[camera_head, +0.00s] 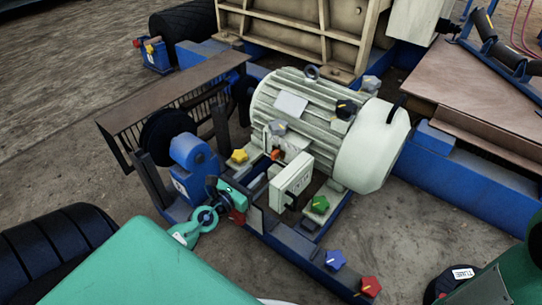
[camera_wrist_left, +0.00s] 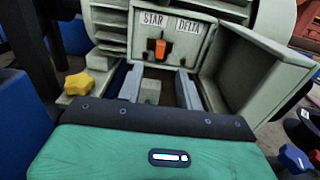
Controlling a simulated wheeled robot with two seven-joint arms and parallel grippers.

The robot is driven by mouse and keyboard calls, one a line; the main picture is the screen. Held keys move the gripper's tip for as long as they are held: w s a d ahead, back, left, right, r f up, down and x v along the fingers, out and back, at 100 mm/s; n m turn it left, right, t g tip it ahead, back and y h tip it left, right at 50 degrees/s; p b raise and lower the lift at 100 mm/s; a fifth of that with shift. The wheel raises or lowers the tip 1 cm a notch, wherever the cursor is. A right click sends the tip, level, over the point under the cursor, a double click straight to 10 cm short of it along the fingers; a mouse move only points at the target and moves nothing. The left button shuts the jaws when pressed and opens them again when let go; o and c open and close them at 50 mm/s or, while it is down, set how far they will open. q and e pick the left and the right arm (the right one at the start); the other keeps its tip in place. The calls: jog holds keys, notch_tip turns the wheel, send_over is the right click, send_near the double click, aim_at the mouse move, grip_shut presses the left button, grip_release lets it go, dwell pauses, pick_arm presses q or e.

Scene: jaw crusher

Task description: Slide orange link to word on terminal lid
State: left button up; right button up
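The orange link (camera_wrist_left: 160,47) shows in the open terminal box on the motor's side, below the words STAR (camera_wrist_left: 155,19) and DELTA (camera_wrist_left: 188,26). It sits nearer to STAR. In the left wrist view the lid (camera_wrist_left: 240,68) stands open on the right. My left gripper (camera_wrist_left: 160,80) points at the box. Its two grey fingers are apart, with the link in line between them but farther off, not touching. My right gripper is not in view.
The large pale motor (camera_head: 312,115) stands on a blue frame. Star-shaped knobs surround the box: yellow (camera_head: 239,156), green (camera_head: 320,204), blue (camera_head: 335,259) and red (camera_head: 371,286). A black pulley (camera_head: 168,135) with a guard is at the left.

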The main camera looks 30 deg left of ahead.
aim_at(272, 157)
pick_arm(q)
jog(key=w, duration=0.9)
jog(key=shift+d+p, duration=0.3)
jog(key=shift+d, duration=0.05)
grip_shut()
